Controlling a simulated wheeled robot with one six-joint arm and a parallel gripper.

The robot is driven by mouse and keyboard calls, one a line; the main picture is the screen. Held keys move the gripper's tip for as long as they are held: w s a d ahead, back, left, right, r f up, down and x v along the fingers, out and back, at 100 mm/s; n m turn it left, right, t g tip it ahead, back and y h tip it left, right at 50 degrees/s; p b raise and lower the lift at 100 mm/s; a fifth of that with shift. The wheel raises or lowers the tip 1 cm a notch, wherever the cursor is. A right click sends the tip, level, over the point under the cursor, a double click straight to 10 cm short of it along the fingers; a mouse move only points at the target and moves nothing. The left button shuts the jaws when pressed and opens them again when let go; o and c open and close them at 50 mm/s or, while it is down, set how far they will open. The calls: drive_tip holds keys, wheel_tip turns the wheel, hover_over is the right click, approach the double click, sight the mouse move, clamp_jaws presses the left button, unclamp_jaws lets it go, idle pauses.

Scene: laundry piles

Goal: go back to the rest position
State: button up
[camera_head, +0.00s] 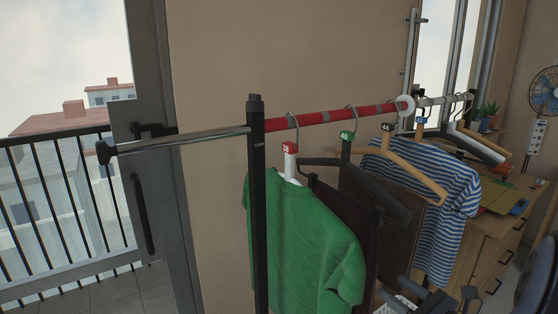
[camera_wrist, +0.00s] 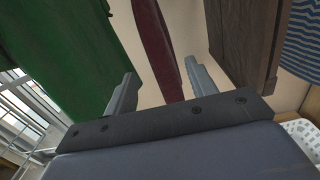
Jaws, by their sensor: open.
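My gripper (camera_wrist: 160,72) shows in the wrist view with its two grey fingers apart and nothing between them. A dark red garment (camera_wrist: 157,45) hangs beyond the fingers. A green shirt (camera_wrist: 50,50) hangs on the left of that view and a brown garment (camera_wrist: 243,40) on the right. In the head view the green shirt (camera_head: 303,245) hangs at the front of the clothes rail (camera_head: 330,114). Dark parts of my arm show at the bottom right, below the clothes; my fingertips cannot be made out there.
The rail's black post (camera_head: 258,200) stands left of the green shirt. A wooden hanger (camera_head: 405,168) and a striped shirt (camera_head: 450,210) hang further along. A wooden dresser (camera_head: 490,250) and a fan (camera_head: 545,92) are at right. A white basket (camera_wrist: 297,140) is at the wrist view's right.

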drive_tip(key=w+a+r+p, duration=0.3)
drive_tip(key=w+a, duration=0.3)
drive_tip(key=w, duration=0.3)
drive_tip(key=v, duration=1.6)
drive_tip(key=shift+f, duration=0.35)
drive_tip(key=shift+a, duration=0.15)
